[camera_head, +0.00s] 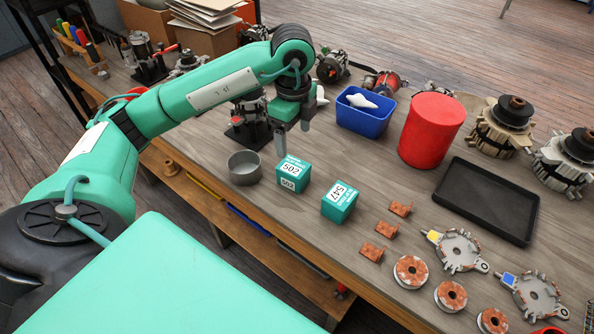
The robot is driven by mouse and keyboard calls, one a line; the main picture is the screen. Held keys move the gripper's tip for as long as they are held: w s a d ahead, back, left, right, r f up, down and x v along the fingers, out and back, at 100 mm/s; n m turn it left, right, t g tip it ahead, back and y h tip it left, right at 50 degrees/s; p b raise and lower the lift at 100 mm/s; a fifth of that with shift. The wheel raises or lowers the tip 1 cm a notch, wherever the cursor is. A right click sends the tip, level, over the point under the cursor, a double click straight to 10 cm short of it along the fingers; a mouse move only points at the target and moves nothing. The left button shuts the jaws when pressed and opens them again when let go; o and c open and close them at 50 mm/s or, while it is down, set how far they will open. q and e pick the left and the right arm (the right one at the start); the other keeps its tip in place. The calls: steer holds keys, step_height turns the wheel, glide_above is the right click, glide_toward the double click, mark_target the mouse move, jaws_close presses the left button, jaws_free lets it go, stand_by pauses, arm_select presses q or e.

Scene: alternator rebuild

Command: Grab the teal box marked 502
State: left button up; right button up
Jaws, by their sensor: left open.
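The teal box marked 502 (293,173) sits upright on the workbench, with white labels on its top and front. A second teal box, marked 547 (340,202), sits to its right, a small gap apart. My left gripper (293,138) is open and empty, its fingers pointing down just above and behind the 502 box. One finger overlaps the box's back edge in the picture; I cannot tell whether they touch. My right gripper is not in view.
A round grey metal tin (244,168) stands close left of the 502 box. Behind are a blue bin (364,122) with a white item and a red cylinder (431,130). A black tray (486,201) and copper-coloured parts lie right. The bench's front edge is near the boxes.

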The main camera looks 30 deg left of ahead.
mark_target(294, 166)
arm_select(q)
step_height(294, 166, down, 8)
steer(key=shift+f, duration=0.25)
step_height(294, 166, down, 5)
steer(key=shift+a+p, duration=0.1)
steer(key=shift+p, duration=0.25)
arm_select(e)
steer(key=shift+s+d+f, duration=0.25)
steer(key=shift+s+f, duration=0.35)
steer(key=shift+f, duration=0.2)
arm_select(q)
steer(key=shift+c, duration=0.5)
steer(key=c, duration=1)
